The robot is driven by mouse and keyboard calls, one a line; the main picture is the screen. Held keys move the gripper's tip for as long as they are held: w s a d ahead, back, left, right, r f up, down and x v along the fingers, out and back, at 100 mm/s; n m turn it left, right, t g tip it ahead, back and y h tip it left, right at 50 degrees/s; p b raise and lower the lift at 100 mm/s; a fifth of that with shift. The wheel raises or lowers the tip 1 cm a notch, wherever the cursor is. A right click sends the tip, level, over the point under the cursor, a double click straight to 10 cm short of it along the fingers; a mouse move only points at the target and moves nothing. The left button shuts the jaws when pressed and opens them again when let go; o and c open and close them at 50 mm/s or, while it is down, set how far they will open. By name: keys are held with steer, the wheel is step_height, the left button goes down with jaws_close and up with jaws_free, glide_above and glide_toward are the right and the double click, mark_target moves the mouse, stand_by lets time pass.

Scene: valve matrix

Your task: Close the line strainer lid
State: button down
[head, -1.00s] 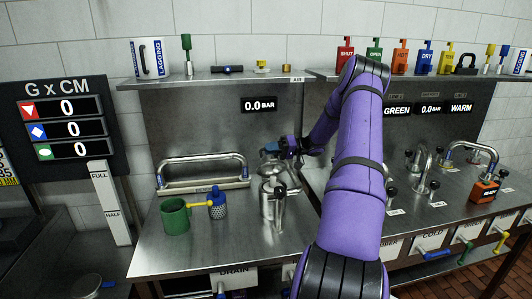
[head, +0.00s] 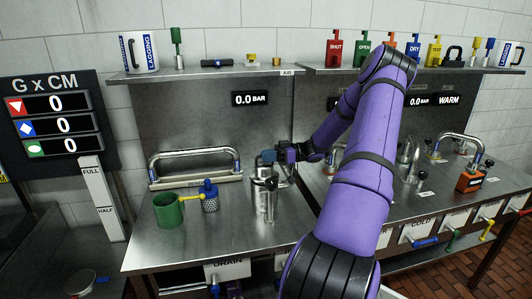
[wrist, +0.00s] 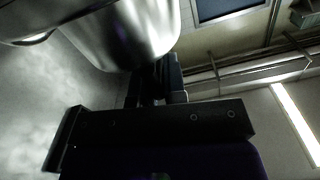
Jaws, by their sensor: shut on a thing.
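The line strainer (head: 264,200) is a silver upright body on the left steel bench in the head view. My gripper (head: 280,155) reaches in from the right and is shut on the lid. The arm partly hides the contact, and I cannot tell whether the lid lies flush. In the wrist view a shiny rounded metal part (wrist: 125,35) fills the upper left, close to the gripper (wrist: 163,78).
A green mug (head: 168,211) and a blue-topped mesh basket (head: 209,200) stand left of the strainer. A chrome bar handle (head: 195,153) is behind them. A shelf (head: 200,74) with small items runs above. Valves and an orange box (head: 471,180) are on the right bench.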

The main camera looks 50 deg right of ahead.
steer(key=shift+s+a+f+n, duration=0.35)
steer(key=shift+s+f+n, duration=0.15)
steer(key=shift+n, duration=0.2)
steer(key=shift+s, duration=0.1)
steer(key=c, duration=1.2)
jaws_free()
steer(key=v, duration=1)
steer(key=shift+s+d, duration=0.25)
steer(key=shift+s, duration=0.05)
